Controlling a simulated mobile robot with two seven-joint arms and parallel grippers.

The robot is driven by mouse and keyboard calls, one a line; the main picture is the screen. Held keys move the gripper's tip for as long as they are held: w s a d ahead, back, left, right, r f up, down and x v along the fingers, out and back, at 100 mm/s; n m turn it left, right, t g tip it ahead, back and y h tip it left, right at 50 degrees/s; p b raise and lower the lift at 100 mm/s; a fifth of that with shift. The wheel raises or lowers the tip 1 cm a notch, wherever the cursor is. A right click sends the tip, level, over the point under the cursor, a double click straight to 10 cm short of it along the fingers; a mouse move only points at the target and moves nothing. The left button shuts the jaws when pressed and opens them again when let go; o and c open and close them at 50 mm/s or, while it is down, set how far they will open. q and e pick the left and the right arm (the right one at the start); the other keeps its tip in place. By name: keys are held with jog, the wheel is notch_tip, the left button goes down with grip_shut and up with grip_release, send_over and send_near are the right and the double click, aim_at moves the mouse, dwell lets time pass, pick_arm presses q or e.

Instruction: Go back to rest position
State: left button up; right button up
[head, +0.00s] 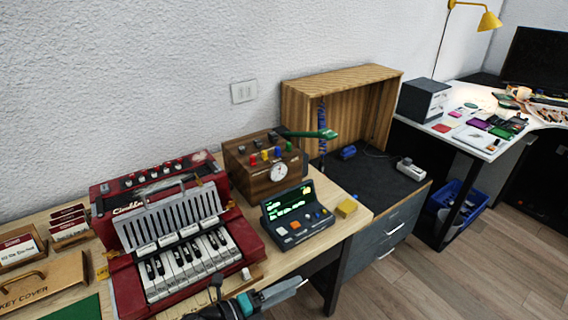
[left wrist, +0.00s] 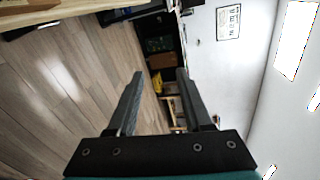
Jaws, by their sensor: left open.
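My left gripper (head: 280,291) shows at the bottom of the head view, in front of the table's front edge and to the right of the red keyboard instrument. In the left wrist view its two fingers (left wrist: 158,90) stand apart with nothing between them. The wrist camera looks across the room, over the wooden floor toward a far wall. My right gripper is in neither view.
A dark drawer cabinet (head: 385,232) stands to the right. The floor (head: 440,275) in front is clear.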

pick_arm(q)
jog(key=s+a+f+n+y, duration=0.5)
jog(key=a+f+n, duration=0.2)
jog(key=f+n, duration=0.25)
jog(key=s+a+f+n+y, duration=0.45)
jog(key=a+f+n, duration=0.3)
jog(key=f, duration=0.35)
jog(key=s+a+f+n+g+y, duration=0.1)
jog(key=s+f+n, duration=0.3)
jog(key=s, duration=0.5)
jog(key=s+a+f+n+g+y, duration=0.1)
jog(key=s+f+n+g, duration=0.3)
jog(key=s, duration=0.6)
jog(key=s+a+f+n+g+y, duration=0.2)
jog(key=s+a+f+n, duration=0.1)
jog(key=s, duration=0.6)
jog(key=shift+s+f+n, duration=0.4)
jog(key=shift+f, duration=0.05)
